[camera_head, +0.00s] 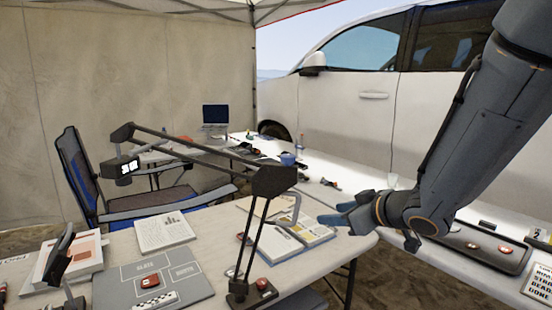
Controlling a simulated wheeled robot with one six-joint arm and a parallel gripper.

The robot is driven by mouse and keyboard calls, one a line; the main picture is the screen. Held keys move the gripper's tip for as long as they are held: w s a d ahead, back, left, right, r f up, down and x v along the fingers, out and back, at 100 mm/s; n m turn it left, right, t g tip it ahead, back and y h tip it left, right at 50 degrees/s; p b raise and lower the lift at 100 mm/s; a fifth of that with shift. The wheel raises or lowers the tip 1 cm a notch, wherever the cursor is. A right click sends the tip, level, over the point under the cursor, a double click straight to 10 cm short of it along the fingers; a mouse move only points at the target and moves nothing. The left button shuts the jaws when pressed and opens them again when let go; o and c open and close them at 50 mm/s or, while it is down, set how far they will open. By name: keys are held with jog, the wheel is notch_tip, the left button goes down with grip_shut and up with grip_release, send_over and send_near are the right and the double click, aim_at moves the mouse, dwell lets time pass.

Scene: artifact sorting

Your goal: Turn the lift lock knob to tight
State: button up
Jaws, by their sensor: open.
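My gripper (340,214) reaches in from the right, with blue fingers pointing left. It is open, and nothing shows between its fingers. It appears near the right end of the front table (345,246), above or beside an open book. I cannot pick out a knob marked as the lift lock. A black jointed stand (258,235) rises from a base with a red button (263,284). Its long arm runs back left to a head with a lit display (122,168). My gripper appears right of this stand and apart from it.
A dark tray (462,246) lies on the right table. A white car stands behind.

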aim_at(294, 158)
jog(key=a+r+n+y, duration=0.1)
jog(key=a+r+y, duration=0.1)
jog(key=r, duration=0.3)
jog(key=s+a+r+y, duration=0.1)
jog(key=a+r+y, duration=0.2)
jog(key=a+r, duration=0.1)
jog(key=s+a+r+n+y+p, duration=0.1)
jog(key=a+r+y, duration=0.2)
jog(key=r, duration=0.2)
jog(key=shift+s+a+r+n, duration=0.15)
jog(key=shift+a+r+n, duration=0.05)
jog(key=shift+r+n, duration=0.15)
jog(key=p+x, duration=0.1)
jog(key=x, duration=0.6)
jog(key=shift+a, duration=0.25)
jog(key=c, duration=1.1)
